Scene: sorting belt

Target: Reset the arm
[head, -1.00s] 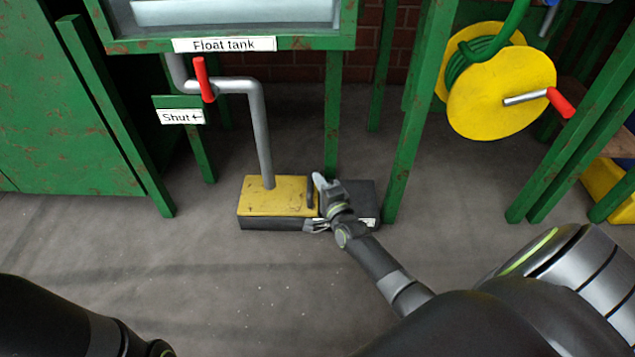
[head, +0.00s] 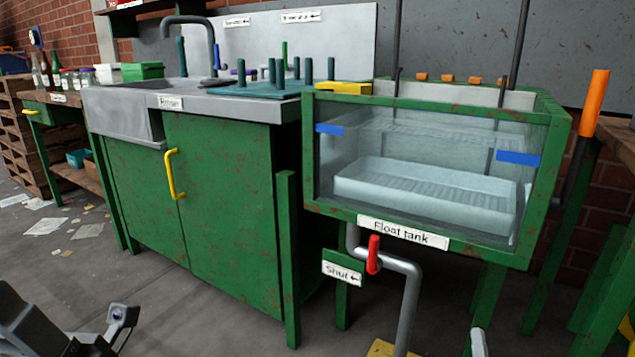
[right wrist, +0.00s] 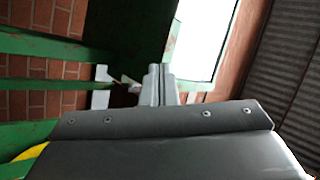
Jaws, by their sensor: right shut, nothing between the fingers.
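My right gripper (head: 479,342) shows only as a pale grey tip at the bottom edge of the head view, in front of and below the float tank (head: 400,232). In the right wrist view its two grey fingers (right wrist: 160,85) are together and hold nothing. Part of my left arm, with what looks like its gripper end (head: 122,316), shows at the lower left of the head view. Its fingers cannot be made out clearly. The tank is a clear box in a green frame, with a pale ribbed tray inside.
A green sink cabinet (head: 222,210) stands left of the tank. Papers (head: 45,226) lie on the floor at far left. The floor before the cabinet is clear.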

